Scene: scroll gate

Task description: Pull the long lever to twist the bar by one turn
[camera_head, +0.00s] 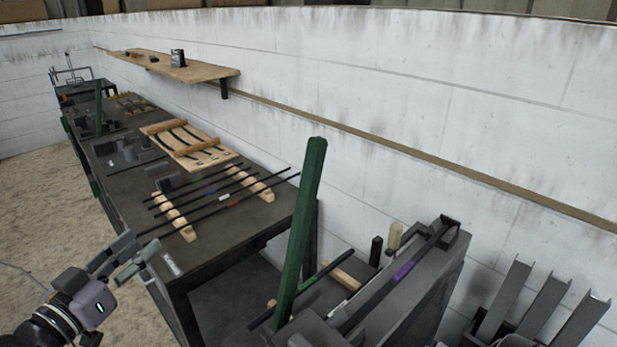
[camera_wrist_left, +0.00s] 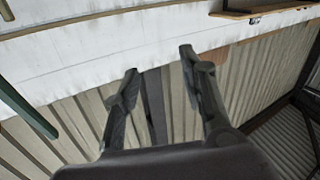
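A dark bar with a purple mark (camera_head: 403,271) lies along the grey machine (camera_head: 430,290) at the lower right. A tall green lever-like post (camera_head: 303,225) stands tilted beside the machine's left end; I cannot tell for sure which part is the long lever. My left gripper (camera_head: 132,252) is at the lower left of the head view, over the floor near the table edge, well away from the machine. In the left wrist view its fingers (camera_wrist_left: 160,62) are apart with nothing between them. My right gripper is not in view.
Dark rods with coloured marks (camera_head: 225,196) rest on wooden blocks on the long dark table (camera_head: 255,222). A wooden scroll board (camera_head: 190,147) lies behind them. A wooden shelf (camera_head: 165,66) hangs on the white wall. Grey angled channels (camera_head: 545,300) stand at the right. Sandy floor at left is clear.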

